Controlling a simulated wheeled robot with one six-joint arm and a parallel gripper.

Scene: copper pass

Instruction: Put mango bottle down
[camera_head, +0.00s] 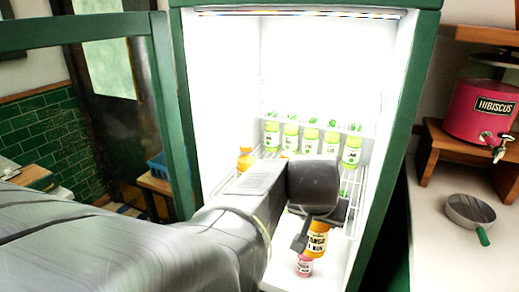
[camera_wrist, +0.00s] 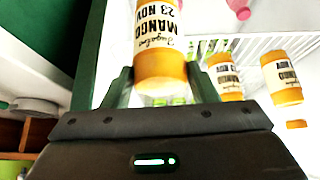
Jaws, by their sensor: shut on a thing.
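My gripper (camera_wrist: 161,84) is shut on an orange mango bottle (camera_wrist: 160,68), with one finger on each side of it. The white label reads MANGO and 23 NOV, upside down in the wrist view. In the head view my gripper (camera_head: 302,238) is inside the open, lit fridge (camera_head: 390,130), and the mango bottle (camera_head: 319,241) shows beside its finger, partly covered. I cannot tell whether the bottle's base touches a shelf.
More mango bottles (camera_wrist: 283,80) stand on a white wire shelf (camera_wrist: 268,42) at the right of the wrist view. Several green bottles (camera_head: 311,137) line a shelf. A pink bottle (camera_head: 304,267) is low in the fridge. The green door (camera_head: 176,120) stands open at left.

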